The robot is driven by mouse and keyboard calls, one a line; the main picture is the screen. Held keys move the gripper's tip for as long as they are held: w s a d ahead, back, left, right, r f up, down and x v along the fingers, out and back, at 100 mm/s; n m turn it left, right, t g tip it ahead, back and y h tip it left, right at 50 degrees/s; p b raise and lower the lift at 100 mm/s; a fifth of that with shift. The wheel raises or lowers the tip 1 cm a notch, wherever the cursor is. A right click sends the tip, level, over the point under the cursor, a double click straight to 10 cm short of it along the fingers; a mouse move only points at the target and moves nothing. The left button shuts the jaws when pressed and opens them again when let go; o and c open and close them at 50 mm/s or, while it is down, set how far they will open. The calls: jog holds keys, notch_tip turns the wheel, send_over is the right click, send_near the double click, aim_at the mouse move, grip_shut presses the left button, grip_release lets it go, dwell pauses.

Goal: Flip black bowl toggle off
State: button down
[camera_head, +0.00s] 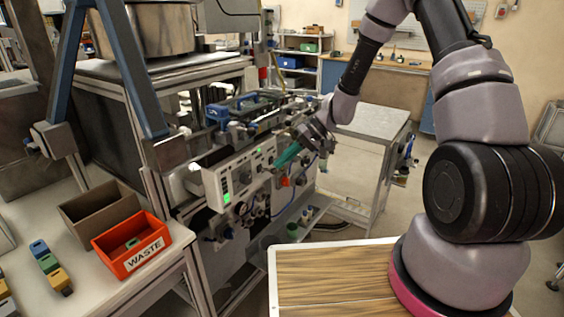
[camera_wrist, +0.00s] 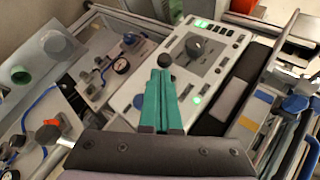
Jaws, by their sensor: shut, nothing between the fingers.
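A light grey control panel (camera_head: 238,178) on the machine has lit green indicators, a dial and small controls. In the wrist view the panel (camera_wrist: 215,75) fills the middle, with a large dark knob (camera_wrist: 195,47) near its top. A small round black tip (camera_wrist: 165,60), which may be the black bowl toggle, shows just beyond my fingertips; I cannot tell whether they touch it. My gripper (camera_wrist: 162,73) has teal fingers, shut and empty, pointing at the panel. In the head view my gripper (camera_head: 280,162) is at the panel's right end, and the toggle cannot be made out.
A blue-handled mechanism (camera_head: 225,112) stands behind the panel. Below it are hoses and an orange-red knob (camera_head: 285,182). An orange WASTE bin (camera_head: 145,250) and brown bin (camera_head: 85,213) sit on the left table. A grey cart (camera_head: 375,122) stands to the right.

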jog(key=shift+s+d+f+y, duration=0.2)
jog(key=shift+f+y, duration=0.2)
jog(key=shift+f, duration=0.35)
jog(key=shift+r, duration=0.1)
jog(key=shift+r, duration=0.7)
jog(key=v, duration=1.1)
jog(key=shift+s, duration=0.2)
